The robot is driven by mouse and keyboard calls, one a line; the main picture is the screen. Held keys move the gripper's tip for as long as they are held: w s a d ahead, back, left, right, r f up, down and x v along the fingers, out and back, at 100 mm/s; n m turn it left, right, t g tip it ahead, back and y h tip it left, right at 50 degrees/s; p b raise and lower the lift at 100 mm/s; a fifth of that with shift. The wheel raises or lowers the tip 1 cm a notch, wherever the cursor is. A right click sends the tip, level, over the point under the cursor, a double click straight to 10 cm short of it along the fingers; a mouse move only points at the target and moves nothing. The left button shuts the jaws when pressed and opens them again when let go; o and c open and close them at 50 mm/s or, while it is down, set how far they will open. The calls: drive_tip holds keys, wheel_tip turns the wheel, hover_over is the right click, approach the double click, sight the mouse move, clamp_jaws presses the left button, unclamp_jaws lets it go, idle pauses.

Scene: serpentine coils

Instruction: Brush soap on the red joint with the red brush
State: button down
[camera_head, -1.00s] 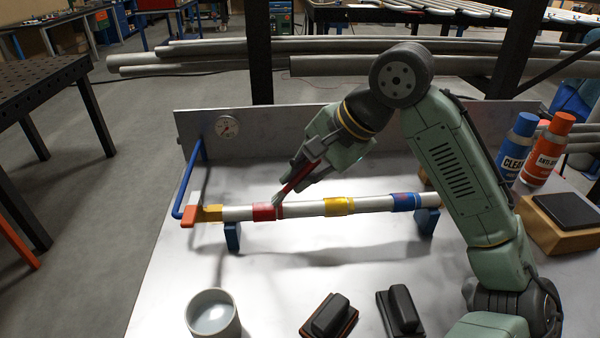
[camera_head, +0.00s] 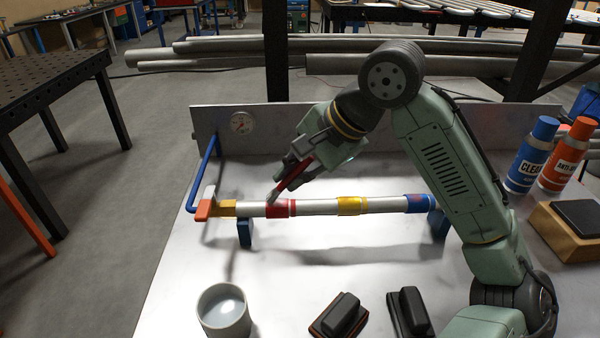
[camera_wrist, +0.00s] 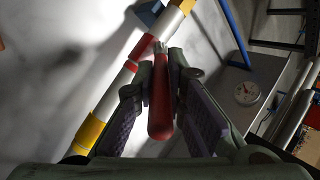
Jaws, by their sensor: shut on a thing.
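My gripper (camera_head: 300,165) is shut on the red brush (camera_head: 291,178), which slants down to the left. The red brush (camera_wrist: 160,100) also shows between the fingers in the wrist view, its pale bristle end pointing away from me. The bristles are at the red joint (camera_head: 278,208) on the white pipe (camera_head: 320,207); I cannot tell for certain whether they touch it. The red joint (camera_wrist: 141,47) lies just beside the bristle end in the wrist view. The yellow joint (camera_head: 352,206) and the blue joint (camera_head: 417,203) sit farther right along the pipe.
A pale cup (camera_head: 223,312) and two dark-handled blocks (camera_head: 338,316) stand at the front. A blue bottle (camera_head: 532,155) and an orange bottle (camera_head: 568,157) stand at the right. A gauge (camera_head: 241,123) is on the back panel (camera_head: 290,125). An orange-handled valve (camera_head: 206,204) ends the pipe.

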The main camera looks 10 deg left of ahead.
drive_tip(key=shift+a, duration=0.35)
drive_tip(key=shift+r, duration=3)
drive_tip(key=shift+s+a, duration=0.1)
drive_tip(key=shift+s, duration=0.05)
